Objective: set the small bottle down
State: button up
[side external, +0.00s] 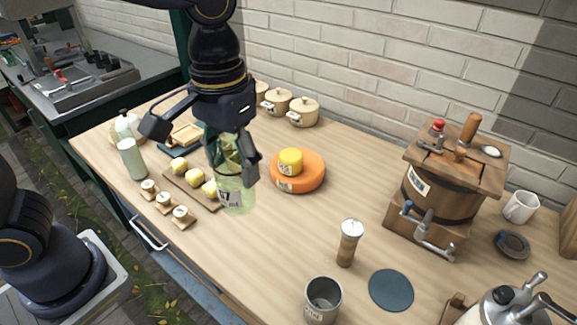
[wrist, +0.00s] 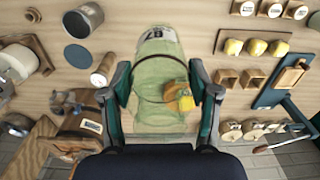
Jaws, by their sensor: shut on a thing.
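The small bottle (side external: 238,196) is pale green and see-through, with a white label near its base. My gripper (side external: 236,163) is shut around its upper part, with one finger on each side. The bottle is roughly upright, over the table between the board of yellow pieces and the orange wheel. I cannot tell whether its base touches the tabletop. In the wrist view the bottle (wrist: 152,62) lies between the fingers of my gripper (wrist: 162,92), and the orange and yellow things show through it.
An orange wheel (side external: 312,172) with a yellow block (side external: 290,160) is right of the bottle. A board with yellow pieces (side external: 194,177) is close on its left. Bare table (side external: 262,240) lies in front. A pepper mill (side external: 347,245) and a metal cup (side external: 322,298) stand nearer.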

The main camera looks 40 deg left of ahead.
jog(key=d+f+m, duration=0.1)
jog(key=d+f, duration=0.2)
jog(key=d, duration=0.6)
jog(key=d+f+m, duration=0.2)
jog(key=d+f, duration=0.1)
jog(key=d, duration=0.7)
jog(key=shift+w+d+f, duration=1.4)
jog(key=shift+w+f, duration=0.3)
jog(key=shift+f, duration=0.45)
jog(key=shift+w+d+f, duration=1.45)
jog(key=shift+w+f, duration=0.3)
jog(key=shift+f, duration=0.45)
jog(key=shift+w+d+f, duration=1.4)
jog(key=shift+w+f, duration=0.3)
jog(key=shift+f, duration=0.45)
jog(key=shift+f, duration=0.2)
jog(key=o, duration=1.3)
